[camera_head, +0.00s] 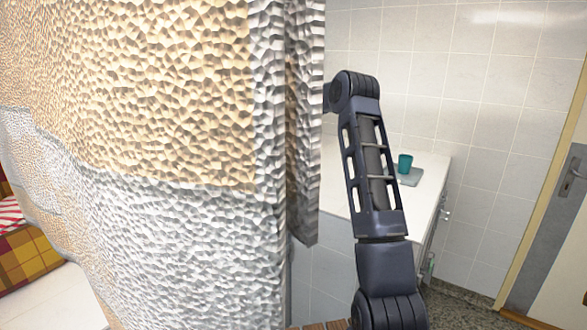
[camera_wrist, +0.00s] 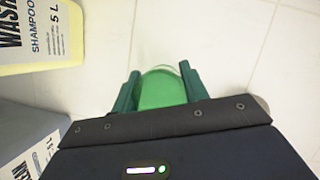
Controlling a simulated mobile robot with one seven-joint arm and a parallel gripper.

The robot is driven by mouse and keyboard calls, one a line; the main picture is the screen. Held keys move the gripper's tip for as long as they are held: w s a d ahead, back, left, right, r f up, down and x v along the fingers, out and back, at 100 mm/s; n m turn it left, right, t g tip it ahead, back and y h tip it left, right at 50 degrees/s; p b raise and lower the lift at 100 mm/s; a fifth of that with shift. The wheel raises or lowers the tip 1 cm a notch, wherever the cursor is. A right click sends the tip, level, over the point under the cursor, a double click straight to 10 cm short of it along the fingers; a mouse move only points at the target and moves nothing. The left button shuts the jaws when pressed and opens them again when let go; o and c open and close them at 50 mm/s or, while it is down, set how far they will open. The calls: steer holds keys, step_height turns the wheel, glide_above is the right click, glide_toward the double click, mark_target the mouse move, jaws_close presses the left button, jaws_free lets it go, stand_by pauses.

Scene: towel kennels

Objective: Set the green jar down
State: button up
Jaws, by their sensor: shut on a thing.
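In the wrist view the green jar (camera_wrist: 162,92) sits between the two dark green fingers of my gripper (camera_wrist: 158,72). The fingers are shut on its sides. Its body is bright green and its far rim looks pale and clear. A pale tiled surface lies behind it; I cannot tell whether the jar touches anything. In the head view the gripper and the held jar are hidden behind a large rough tan and grey surface.
A yellowish shampoo container (camera_wrist: 45,38) and a grey labelled container (camera_wrist: 30,125) stand close on the left in the wrist view. In the head view a teal cup (camera_head: 405,163) stands on a grey mat (camera_head: 410,179) on a white counter (camera_head: 432,170). A large textured surface (camera_head: 150,120) blocks the left.

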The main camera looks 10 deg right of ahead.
mark_target(294, 167)
steer(key=shift+f, duration=1.75)
steer(key=shift+f, duration=0.1)
steer(key=o, duration=1)
